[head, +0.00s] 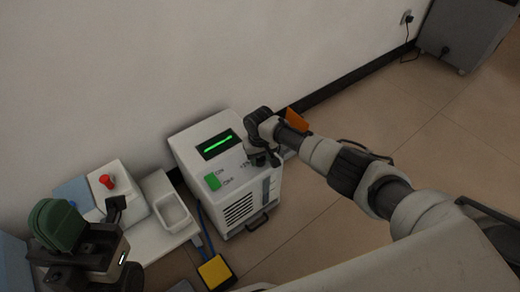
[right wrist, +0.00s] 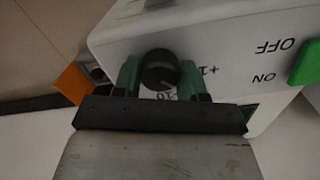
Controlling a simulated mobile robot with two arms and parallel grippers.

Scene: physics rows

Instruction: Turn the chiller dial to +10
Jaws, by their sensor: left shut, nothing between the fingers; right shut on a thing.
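The chiller (head: 190,150) is a white box by the wall, with a dark display showing a green line and a green switch (head: 212,181) marked ON and OFF. My right gripper (head: 262,158) is at the right part of its top and covers the dial there. In the right wrist view the round black dial (right wrist: 158,69) sits between the two green fingers, which are shut on it. Printed marks show beside it, "-10" below and a partly covered "+1" to the right. My left gripper (head: 57,222) is shut and empty, at the lower left.
A bench at left holds a box with a red button (head: 107,181) and a white tray (head: 172,212). A yellow-topped item (head: 215,271) stands in front of the chiller. An orange object (head: 297,119) is behind my right gripper. Floor at right is open.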

